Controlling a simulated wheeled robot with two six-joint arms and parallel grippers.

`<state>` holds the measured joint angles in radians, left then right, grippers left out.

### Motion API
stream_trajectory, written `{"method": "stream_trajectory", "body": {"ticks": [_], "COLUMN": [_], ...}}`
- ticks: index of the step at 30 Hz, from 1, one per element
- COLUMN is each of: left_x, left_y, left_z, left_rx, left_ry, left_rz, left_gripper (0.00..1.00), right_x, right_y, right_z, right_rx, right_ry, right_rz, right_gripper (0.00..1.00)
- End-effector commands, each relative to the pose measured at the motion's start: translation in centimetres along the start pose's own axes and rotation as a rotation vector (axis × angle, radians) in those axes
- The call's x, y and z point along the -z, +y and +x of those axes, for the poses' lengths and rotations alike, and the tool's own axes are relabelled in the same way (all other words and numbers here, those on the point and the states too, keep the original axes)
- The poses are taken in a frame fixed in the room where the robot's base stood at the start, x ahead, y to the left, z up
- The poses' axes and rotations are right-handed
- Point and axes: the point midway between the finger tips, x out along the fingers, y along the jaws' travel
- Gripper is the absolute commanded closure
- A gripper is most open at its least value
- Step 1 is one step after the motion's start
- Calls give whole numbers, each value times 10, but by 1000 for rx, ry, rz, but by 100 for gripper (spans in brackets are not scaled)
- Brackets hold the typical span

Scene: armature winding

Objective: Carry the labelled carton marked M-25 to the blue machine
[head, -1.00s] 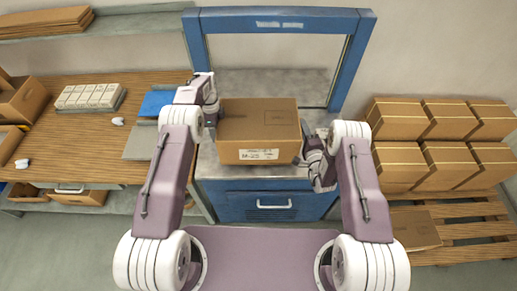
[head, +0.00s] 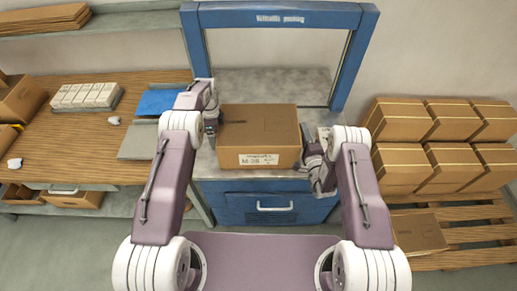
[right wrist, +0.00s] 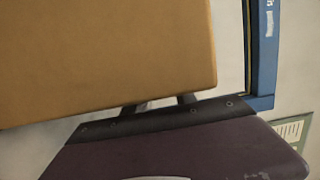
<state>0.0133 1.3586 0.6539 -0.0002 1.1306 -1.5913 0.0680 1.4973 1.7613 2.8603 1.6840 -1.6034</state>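The labelled carton (head: 258,128) is a closed brown box in front of me, between my two arms, over the grey top of the blue machine (head: 357,60). Its white front label begins with M; the digits are too small to read surely. I cannot tell whether its base touches the machine top. My left gripper (head: 212,122) is at the carton's left side and my right gripper (head: 308,158) at its right side. The carton also fills the upper left of the right wrist view (right wrist: 100,60), close to the right gripper. Finger openings are mostly hidden.
A wooden bench (head: 70,140) at left holds a tray of white blocks (head: 86,97) and a blue sheet (head: 165,102). Stacked cartons (head: 440,140) stand on a pallet (head: 475,235) at right, with a flat carton (head: 418,234) in front. The grey floor shows at lower left.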

Motion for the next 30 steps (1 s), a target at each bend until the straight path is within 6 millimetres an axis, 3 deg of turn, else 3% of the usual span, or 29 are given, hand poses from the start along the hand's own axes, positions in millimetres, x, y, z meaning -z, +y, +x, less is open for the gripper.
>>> {"method": "stream_trajectory", "body": {"ticks": [15, 24, 30], "left_x": [0, 0, 0], "left_y": [0, 1, 1], "left_z": [-107, -120, -120], "left_rx": [3, 1, 1], "left_ry": [0, 0, 0], "left_rz": [1, 1, 0], "left_gripper": [14, 14, 14], "right_x": [0, 0, 1], "right_y": [0, 1, 2], "right_z": [0, -3, -39], "right_rx": [-1, -2, -6], "right_ry": [0, 0, 2], "right_rz": [0, 0, 2], "right_gripper": [67, 67, 67]}}
